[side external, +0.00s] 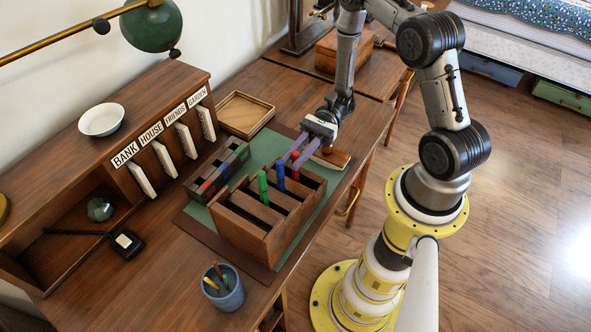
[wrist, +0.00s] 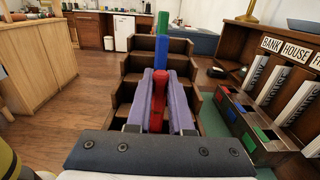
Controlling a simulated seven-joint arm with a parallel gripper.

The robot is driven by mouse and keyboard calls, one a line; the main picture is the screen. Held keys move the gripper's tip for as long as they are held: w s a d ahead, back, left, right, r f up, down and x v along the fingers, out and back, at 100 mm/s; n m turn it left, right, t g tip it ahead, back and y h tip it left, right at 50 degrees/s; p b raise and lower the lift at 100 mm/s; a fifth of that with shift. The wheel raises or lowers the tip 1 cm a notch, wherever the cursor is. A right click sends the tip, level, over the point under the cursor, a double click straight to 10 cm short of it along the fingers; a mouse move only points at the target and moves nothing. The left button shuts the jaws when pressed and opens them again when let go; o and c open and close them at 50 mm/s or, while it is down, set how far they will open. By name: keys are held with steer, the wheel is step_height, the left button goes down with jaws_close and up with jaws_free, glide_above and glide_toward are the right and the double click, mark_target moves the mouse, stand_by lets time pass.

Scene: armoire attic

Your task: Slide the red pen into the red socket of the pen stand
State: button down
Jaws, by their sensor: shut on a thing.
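My gripper (side external: 294,160) is shut on the red pen (side external: 295,155), above the right end of a wooden stepped holder (side external: 240,234). In the wrist view, the red pen (wrist: 158,100) is between the two purple fingers (wrist: 160,76). Whether its lower end is still inside the holder is hidden. The blue pen (side external: 280,177) and green pen (side external: 262,186) stand upright in other compartments of the holder. The dark pen stand (side external: 216,168) lies left of the holder. In the wrist view, the stand (wrist: 280,146) shows red, blue and green markings at the right, apart from my gripper.
A letter rack (side external: 165,95) with a white bowl (side external: 101,119) stands along the wall. A shallow wooden tray (side external: 245,113) lies behind the stand. A blue cup (side external: 223,290) of pens stands at the front. Some green mat (side external: 262,150) is bare between stand and holder.

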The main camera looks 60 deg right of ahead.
step_height(320, 180, up, 9)
steer(key=shift+f, duration=0.2)
steer(key=w+a+r+m+t, duration=0.1)
steer(key=w+r+t, duration=0.1)
steer(key=w, duration=1.2)
steer(key=w+a+n+g, duration=0.1)
steer(key=w+a, duration=0.3)
steer(key=a, duration=0.8)
steer(key=shift+w+r+g, duration=0.2)
steer(key=shift+w+g, duration=0.15)
steer(key=shift+g, duration=0.35)
steer(key=shift+f, duration=2.85)
